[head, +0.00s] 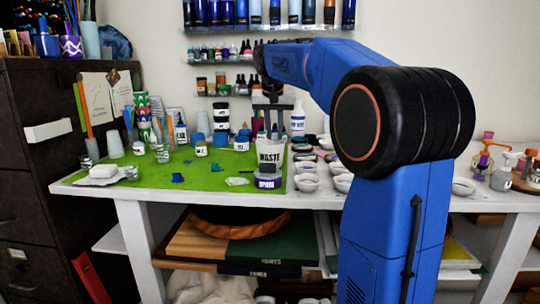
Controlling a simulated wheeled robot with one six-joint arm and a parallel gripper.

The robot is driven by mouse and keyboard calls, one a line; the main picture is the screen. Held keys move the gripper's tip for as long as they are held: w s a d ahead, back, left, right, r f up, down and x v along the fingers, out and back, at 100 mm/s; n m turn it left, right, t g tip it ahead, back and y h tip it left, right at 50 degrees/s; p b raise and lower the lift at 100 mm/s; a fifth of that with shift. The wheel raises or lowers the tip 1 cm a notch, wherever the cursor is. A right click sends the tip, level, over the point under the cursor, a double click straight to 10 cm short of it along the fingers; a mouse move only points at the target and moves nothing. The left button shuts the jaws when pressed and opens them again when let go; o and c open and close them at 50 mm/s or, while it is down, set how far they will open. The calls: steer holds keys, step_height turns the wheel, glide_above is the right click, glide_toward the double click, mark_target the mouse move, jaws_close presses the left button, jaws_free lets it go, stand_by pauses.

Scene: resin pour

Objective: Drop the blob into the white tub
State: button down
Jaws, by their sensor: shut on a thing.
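The tub's opening is partly hidden, so I cannot tell how far the fingertips are above the rim.
A jar labelled SPARE (268,184) stands in front of the tub. Small white bowls (307,184) are close on the right. The green mat (205,183) has free room at its front left. A white cloth (103,171) lies at its left end.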

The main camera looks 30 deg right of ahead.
steer(key=c, duration=1.5)
jaws_free()
steer(key=v, duration=1.7)
steer(key=shift+s+r, duration=0.1)
steer(key=shift+r, duration=0.1)
steer(key=s+a+f+n+y, duration=0.1)
steer(key=s+a+f, duration=0.3)
steer(key=s+f, duration=0.7)
steer(key=s+a+f+n+y, duration=0.1)
steer(key=s+a+f+n, duration=0.3)
steer(key=s+f, duration=0.7)
steer(key=s+a+f+n+t, duration=0.1)
steer(key=s+a+f, duration=0.4)
steer(key=s+f, duration=0.6)
steer(key=shift+a+f+n+y, duration=0.2)
steer(key=shift+f+n, duration=0.15)
steer(key=shift+f, duration=1.95)
steer(key=shift+a+f+n+y, duration=0.1)
steer(key=shift+f+n+y, duration=0.2)
steer(key=shift+f, duration=2)
